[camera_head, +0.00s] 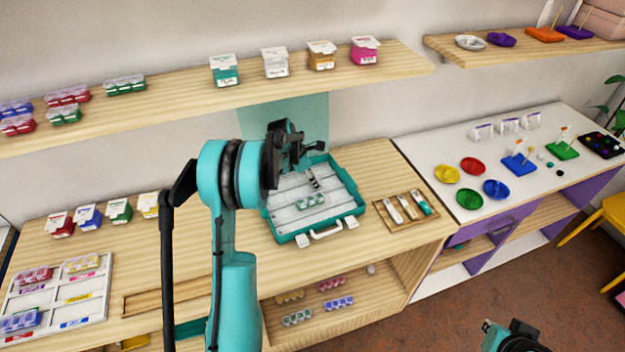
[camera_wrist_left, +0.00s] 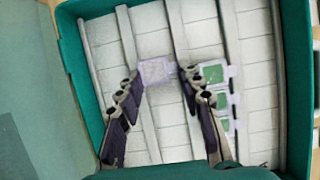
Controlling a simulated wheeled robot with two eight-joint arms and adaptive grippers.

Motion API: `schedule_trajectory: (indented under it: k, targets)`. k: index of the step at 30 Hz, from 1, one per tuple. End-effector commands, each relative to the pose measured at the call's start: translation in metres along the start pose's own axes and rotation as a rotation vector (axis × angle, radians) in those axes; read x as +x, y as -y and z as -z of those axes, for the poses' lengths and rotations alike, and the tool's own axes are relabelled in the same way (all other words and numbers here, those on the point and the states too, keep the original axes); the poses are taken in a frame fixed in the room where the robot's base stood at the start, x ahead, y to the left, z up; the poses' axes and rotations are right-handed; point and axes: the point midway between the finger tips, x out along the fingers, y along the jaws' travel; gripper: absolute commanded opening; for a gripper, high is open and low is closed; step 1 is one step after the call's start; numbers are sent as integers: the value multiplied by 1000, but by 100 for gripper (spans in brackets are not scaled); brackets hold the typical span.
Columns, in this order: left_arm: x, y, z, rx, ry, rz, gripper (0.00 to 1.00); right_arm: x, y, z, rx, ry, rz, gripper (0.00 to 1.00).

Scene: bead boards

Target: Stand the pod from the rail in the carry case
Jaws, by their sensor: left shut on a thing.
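The teal carry case (camera_head: 355,212) lies open on the wooden counter, its lid (camera_head: 300,115) raised at the back. Its pale floor is split into rows by grey bars. My left gripper (camera_head: 313,178) is over the case floor. In the left wrist view, its dark fingers (camera_wrist_left: 160,85) are shut on a small pale lilac pod (camera_wrist_left: 156,72); I cannot tell whether the pod touches the floor. Beside it, to the right, green-topped pods (camera_wrist_left: 213,76) stand in the case; they also show in the head view (camera_head: 303,203). My right gripper (camera_head: 515,340) is partly cut off; its fingers are unclear.
A wooden tray (camera_head: 380,203) with several small items lies right of the case. A white sorting tray (camera_head: 95,300) with coloured pods is at far left. Lidded boxes (camera_head: 225,72) stand on the upper shelf. Coloured bowls (camera_head: 472,166) stand on the white table at right.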

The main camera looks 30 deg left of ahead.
Motion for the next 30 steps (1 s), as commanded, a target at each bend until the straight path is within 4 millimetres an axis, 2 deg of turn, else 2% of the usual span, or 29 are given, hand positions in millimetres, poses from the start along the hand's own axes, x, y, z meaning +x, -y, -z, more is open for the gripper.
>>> schedule_trajectory:
  k: [1,2,3,14,24,30]
  targets:
    - [3,0,1,0,0,0,16,2,0,-2,0,0,0,0]
    - [3,0,1,0,0,0,39,2,0,-2,0,0,0,0]
    - [2,0,1,0,0,0,45,2,0,-1,0,0,0,0]
    - [-3,0,-1,0,0,0,45,-2,0,2,0,0,0,0]
    - [-60,0,-1,-1,0,0,45,-14,0,10,0,0,0,0]
    - [-76,0,-1,-1,0,0,45,-16,0,12,0,0,0,0]
